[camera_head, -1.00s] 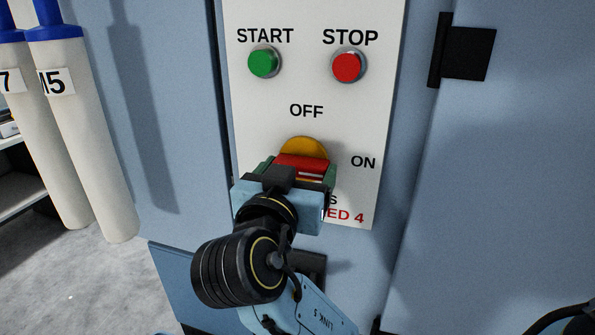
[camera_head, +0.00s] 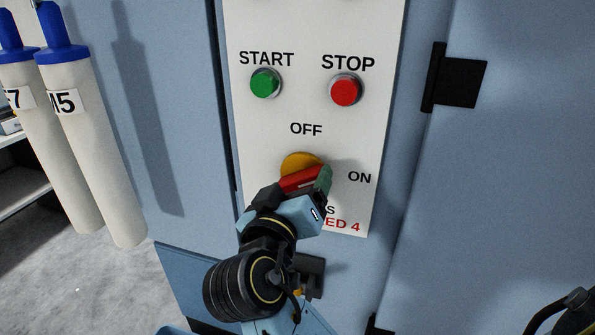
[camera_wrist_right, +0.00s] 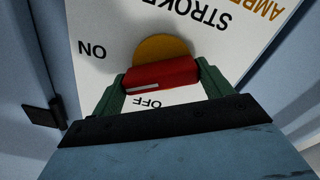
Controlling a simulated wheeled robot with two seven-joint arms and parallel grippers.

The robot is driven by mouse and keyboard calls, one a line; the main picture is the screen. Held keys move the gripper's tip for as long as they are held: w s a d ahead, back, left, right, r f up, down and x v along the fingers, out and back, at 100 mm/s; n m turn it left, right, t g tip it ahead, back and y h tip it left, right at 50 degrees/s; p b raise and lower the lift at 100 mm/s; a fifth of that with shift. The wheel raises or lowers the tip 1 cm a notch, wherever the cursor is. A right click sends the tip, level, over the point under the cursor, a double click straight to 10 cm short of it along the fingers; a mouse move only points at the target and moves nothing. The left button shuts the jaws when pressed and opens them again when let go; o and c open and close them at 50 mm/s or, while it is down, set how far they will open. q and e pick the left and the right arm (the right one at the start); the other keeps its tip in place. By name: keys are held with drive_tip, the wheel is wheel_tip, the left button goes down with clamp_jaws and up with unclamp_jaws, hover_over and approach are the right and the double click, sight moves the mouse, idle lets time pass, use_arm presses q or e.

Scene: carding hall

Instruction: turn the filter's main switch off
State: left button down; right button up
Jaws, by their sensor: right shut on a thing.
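The main switch has a round yellow plate (camera_head: 300,162) and a red handle (camera_head: 302,180), on a white panel marked OFF above and ON to the right. My right gripper (camera_head: 298,184) is shut on the red handle from below, and one green finger covers its right end. The handle is tilted in the head view, its right end higher, between the ON and OFF labels. In the right wrist view both green fingers (camera_wrist_right: 162,82) clasp the ends of the red handle (camera_wrist_right: 162,75) against the yellow plate (camera_wrist_right: 162,46). My left gripper is out of view.
A green START button (camera_head: 265,83) and a red STOP button (camera_head: 346,90) sit above the switch. A black hinge (camera_head: 458,80) sticks out at the right. Pale filter tubes with blue caps (camera_head: 64,35) hang at the left. My gripper partly hides the red lettering below.

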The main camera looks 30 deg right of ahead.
drive_tip(key=n+p, duration=0.9)
drive_tip(key=shift+w+r+p, duration=0.1)
drive_tip(key=shift+r+p, duration=0.2)
drive_tip(key=shift+p, duration=0.1)
drive_tip(key=shift+a+f+n+p, duration=0.1)
drive_tip(key=shift+f+n+p, duration=0.05)
drive_tip(key=shift+n+p, duration=1.4)
drive_tip(key=o, duration=1)
